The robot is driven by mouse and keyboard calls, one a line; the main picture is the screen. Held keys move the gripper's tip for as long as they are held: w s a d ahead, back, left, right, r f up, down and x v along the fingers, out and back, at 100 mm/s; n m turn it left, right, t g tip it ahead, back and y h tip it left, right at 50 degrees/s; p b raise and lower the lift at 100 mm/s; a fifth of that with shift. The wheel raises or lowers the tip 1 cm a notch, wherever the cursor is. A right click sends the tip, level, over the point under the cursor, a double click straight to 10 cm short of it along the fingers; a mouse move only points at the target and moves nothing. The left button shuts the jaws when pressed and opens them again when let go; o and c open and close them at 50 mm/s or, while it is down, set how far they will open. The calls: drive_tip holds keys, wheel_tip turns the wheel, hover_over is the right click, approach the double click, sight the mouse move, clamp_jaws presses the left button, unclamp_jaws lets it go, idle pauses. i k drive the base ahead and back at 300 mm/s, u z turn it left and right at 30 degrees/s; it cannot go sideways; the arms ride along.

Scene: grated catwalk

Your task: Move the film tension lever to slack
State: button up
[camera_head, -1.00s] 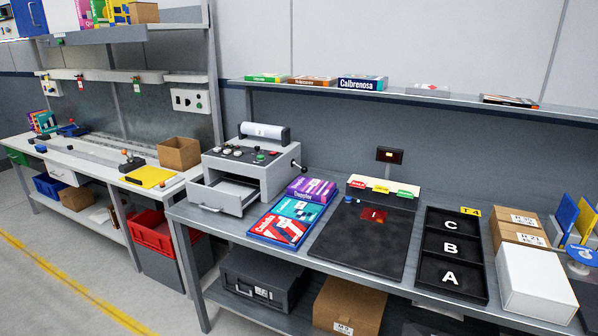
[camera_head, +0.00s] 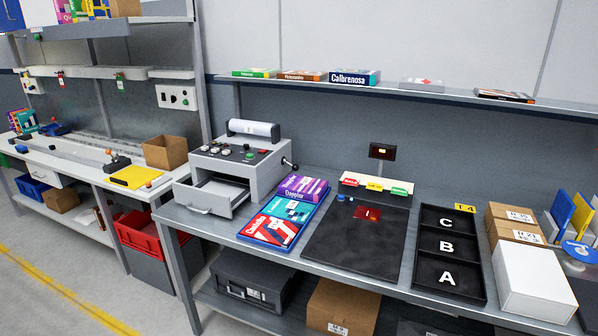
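A grey machine (camera_head: 216,165) with a white film roll (camera_head: 253,128) on top stands at the left end of the near workbench. A short black lever with a ball knob (camera_head: 291,164) sticks out from the machine's right side and points right and slightly down. I take it for the film tension lever; any marking of its positions is too small to read. The machine's top panel (camera_head: 236,151) carries several buttons, one of them green. The drawer (camera_head: 212,197) at its front stands open. My gripper is not in view, and nothing touches the lever.
A blue tray (camera_head: 283,223) of coloured boxes sits right of the machine. Beyond it are a dark mat (camera_head: 347,252), a black tray (camera_head: 448,285) marked A, B and C, and cartons (camera_head: 513,221). A shelf (camera_head: 405,89) runs above. Floor (camera_head: 60,285) is clear at lower left.

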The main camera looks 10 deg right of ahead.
sight(294, 167)
drive_tip(key=u, duration=0.2)
drive_tip(key=i, duration=0.5)
drive_tip(key=u, duration=0.75)
drive_tip(key=i, duration=1.2)
drive_tip(key=u, duration=0.45)
